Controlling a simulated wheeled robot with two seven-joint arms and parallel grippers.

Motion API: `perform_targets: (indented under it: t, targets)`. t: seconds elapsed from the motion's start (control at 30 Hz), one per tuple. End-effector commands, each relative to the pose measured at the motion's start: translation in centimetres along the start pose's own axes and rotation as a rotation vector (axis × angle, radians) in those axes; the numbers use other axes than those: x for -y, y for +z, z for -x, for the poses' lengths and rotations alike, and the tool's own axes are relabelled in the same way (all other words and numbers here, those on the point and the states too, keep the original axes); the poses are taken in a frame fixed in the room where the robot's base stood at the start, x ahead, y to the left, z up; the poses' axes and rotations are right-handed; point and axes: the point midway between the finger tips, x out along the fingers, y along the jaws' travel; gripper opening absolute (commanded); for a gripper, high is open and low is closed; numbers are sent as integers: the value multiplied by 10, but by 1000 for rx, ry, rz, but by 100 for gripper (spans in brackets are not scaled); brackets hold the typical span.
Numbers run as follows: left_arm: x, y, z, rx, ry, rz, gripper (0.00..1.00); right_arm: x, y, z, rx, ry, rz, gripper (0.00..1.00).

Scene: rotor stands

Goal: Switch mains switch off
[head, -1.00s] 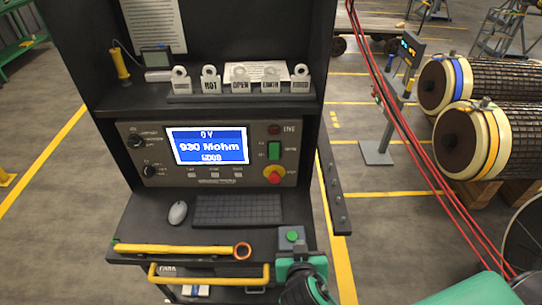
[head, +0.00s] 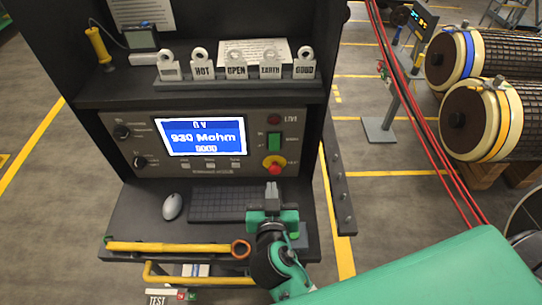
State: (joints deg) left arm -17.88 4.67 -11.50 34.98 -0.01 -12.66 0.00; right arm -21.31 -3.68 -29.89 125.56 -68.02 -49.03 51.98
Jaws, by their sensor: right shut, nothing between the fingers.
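The test cabinet's control panel (head: 215,140) carries a green rocker switch (head: 273,142) on its right side, most likely the mains switch; its small labels are not readable. A red lamp (head: 273,119) marked LIVE sits above it, and a red and yellow mushroom button (head: 274,166) below. The panel screen (head: 200,137) is lit and reads 0 V and 930 Mohm. My right gripper (head: 272,187) is shut and empty. In the picture its fingertips point up, just below the mushroom button and apart from the rocker switch. My left gripper is out of view.
The desk holds a mouse (head: 172,206), a keyboard (head: 217,206) and a yellow rod (head: 165,247) with a ring end. Tag blocks (head: 236,68) stand on the shelf above. Red cables (head: 415,115) hang at the right, before the rotors (head: 470,120).

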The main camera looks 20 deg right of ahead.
Motion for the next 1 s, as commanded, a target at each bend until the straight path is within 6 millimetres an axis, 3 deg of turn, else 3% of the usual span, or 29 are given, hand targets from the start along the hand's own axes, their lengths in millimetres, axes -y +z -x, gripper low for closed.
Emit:
perform_targets:
  t: [0.23,0.6,0.8,1.0]
  targets:
    - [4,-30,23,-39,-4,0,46,-1,-6,-39,-2,1,4,0]
    - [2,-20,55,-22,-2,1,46,-1,-5,-106,0,2,5,0]
    - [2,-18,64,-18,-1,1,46,-1,-3,-126,0,0,3,0]
    - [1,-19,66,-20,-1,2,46,-1,0,-132,1,1,0,0]
